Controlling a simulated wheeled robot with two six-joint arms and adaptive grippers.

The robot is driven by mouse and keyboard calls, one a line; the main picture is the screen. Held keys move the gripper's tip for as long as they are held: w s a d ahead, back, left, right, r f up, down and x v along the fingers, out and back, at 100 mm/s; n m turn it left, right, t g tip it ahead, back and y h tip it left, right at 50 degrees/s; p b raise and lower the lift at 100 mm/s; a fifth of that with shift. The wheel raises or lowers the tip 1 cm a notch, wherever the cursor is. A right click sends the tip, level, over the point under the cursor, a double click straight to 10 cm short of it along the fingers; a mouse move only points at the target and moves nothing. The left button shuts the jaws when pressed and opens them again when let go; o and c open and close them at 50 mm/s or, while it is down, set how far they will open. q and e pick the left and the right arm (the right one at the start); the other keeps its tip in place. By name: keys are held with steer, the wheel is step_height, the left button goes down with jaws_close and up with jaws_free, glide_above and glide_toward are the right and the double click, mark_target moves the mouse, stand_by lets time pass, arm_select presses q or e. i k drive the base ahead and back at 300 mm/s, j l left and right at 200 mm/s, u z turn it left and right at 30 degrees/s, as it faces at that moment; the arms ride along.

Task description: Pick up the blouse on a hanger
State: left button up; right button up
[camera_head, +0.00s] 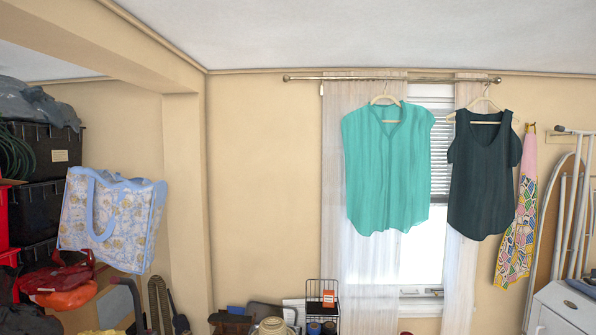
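A teal sleeveless blouse (386,175) hangs on a pale hanger (384,99) from the metal curtain rod (350,79) in front of the window. To its right a dark top (481,175) with open shoulders hangs on a similar hanger (486,102) from the same rod. Either garment could be called a blouse. The two hang apart with a narrow gap between them. Neither of my grippers shows in the head view.
White curtains (345,265) hang behind the garments. A patterned apron (517,232) hangs on the wall at the right, beside an ironing board (545,235). A blue floral bag (108,222) and stacked black totes (45,150) are at the left. A wire rack (321,304) stands low.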

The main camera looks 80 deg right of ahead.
mark_target(387, 151)
steer(key=z, duration=3.3)
